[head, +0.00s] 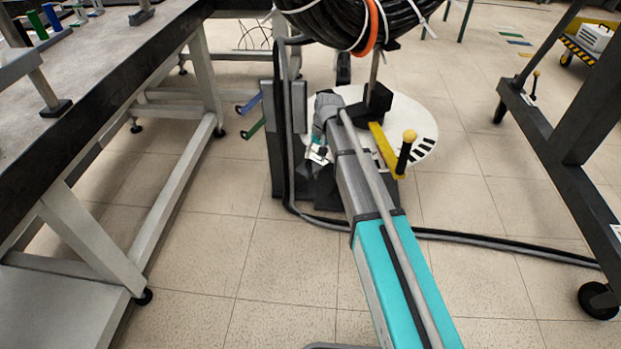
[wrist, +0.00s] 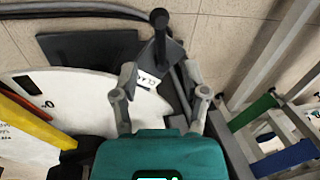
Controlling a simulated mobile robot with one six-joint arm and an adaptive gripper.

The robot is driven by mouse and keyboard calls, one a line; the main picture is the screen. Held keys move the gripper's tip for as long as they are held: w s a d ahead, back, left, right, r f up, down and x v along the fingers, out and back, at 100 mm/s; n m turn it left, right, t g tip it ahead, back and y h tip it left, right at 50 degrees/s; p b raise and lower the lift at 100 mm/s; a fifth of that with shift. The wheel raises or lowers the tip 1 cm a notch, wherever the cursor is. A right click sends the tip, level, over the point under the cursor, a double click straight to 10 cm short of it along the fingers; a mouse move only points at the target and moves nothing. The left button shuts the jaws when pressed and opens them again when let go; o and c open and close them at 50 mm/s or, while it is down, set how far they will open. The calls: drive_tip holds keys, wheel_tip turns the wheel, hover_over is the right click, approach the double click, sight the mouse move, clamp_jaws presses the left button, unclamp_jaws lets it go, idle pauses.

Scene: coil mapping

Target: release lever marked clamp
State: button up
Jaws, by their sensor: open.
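A dark lever with a round black knob (wrist: 158,18) rises between the fingers of my gripper (wrist: 160,72) in the wrist view. A white label (wrist: 147,80) sits at its foot; its print is small and appears to begin with "CLA". My gripper is open, with one finger on each side of the lever; I cannot tell whether either finger touches it. In the head view my gripper (head: 318,152) is low beside the dark stand (head: 277,150), and that lever is hard to make out behind my arm.
A yellow arm with a yellow-knobbed black lever (head: 407,145) stands right of my arm, over a round white base plate (head: 425,120). A black cable coil (head: 345,15) hangs above. Green (wrist: 252,112) and blue (wrist: 290,156) bars lie right of my gripper. A workbench (head: 110,70) stands left.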

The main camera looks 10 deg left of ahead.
sight(311, 173)
drive_tip(key=shift+s+a+f+b, duration=0.1)
drive_tip(key=shift+a+f+b, duration=0.2)
drive_tip(key=shift+f+b, duration=1.15)
drive_tip(key=shift+a+f+b, duration=0.25)
drive_tip(key=shift+f+b, duration=1.1)
drive_tip(key=shift+f, duration=0.2)
drive_tip(key=shift+s+a+f+b, duration=0.1)
drive_tip(key=shift+a+f+b, duration=0.2)
drive_tip(key=shift+f+b, duration=1.15)
clamp_jaws()
